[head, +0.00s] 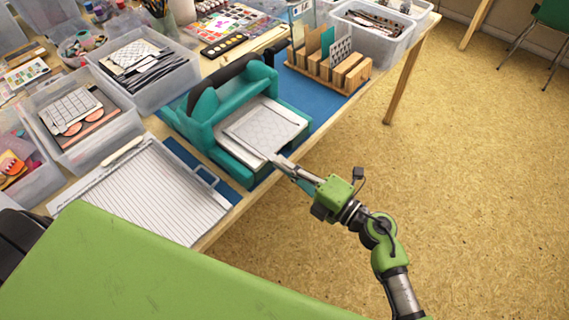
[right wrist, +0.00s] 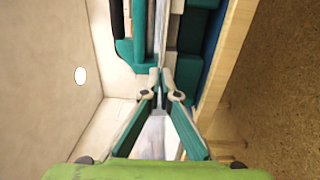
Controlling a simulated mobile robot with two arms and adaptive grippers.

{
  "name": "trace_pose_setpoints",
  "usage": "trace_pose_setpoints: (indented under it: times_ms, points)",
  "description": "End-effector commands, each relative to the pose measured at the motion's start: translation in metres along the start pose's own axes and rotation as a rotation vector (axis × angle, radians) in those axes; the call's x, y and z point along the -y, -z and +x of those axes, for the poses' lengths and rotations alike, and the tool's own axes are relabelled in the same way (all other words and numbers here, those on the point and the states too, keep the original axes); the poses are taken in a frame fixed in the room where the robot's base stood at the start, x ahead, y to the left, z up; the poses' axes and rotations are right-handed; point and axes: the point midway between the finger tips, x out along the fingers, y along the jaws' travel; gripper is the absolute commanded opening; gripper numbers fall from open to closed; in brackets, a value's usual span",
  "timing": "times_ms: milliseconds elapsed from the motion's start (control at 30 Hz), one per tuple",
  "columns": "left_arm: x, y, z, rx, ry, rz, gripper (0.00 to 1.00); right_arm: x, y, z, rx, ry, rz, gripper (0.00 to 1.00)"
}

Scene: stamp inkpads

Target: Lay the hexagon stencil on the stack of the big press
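The big press (head: 207,107) is teal with a dark handle and stands on a blue mat near the table's front edge. A thin grey sheet with a faint hexagon pattern, the hexagon stencil (head: 265,127), lies over or just above the press's pale stack (head: 290,117). Whether it touches the stack I cannot tell. My right gripper (head: 278,160) is at the stencil's near corner, its fingers close together on the sheet's edge. In the right wrist view the fingertips (right wrist: 161,79) close on a thin sheet seen edge-on. My left gripper is not in view.
A wooden rack (head: 325,79) with upright plates stands behind the press to the right. A lined paper trimmer (head: 150,195) lies to the left. Clear bins (head: 118,122) crowd the table's left side. Open floor (head: 440,160) lies to the right.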

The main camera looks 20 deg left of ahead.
Motion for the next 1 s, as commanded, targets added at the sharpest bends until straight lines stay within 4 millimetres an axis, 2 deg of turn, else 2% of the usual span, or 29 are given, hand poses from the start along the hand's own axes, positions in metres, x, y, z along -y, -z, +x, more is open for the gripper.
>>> trace_pose_setpoints:
  times_ms: [167,267,633,1000]
  points:
    - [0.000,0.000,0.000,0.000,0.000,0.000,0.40,0.001,0.000,0.000,0.000,0.002,0.000,0.00]
    - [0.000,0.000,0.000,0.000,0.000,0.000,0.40,0.001,0.000,0.000,0.000,0.002,0.000,0.24]
    - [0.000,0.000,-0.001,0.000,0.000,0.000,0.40,0.001,0.000,-0.002,0.000,0.002,0.000,0.24]
    - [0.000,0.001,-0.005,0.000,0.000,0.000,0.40,0.001,0.000,-0.023,0.000,0.003,-0.001,0.24]
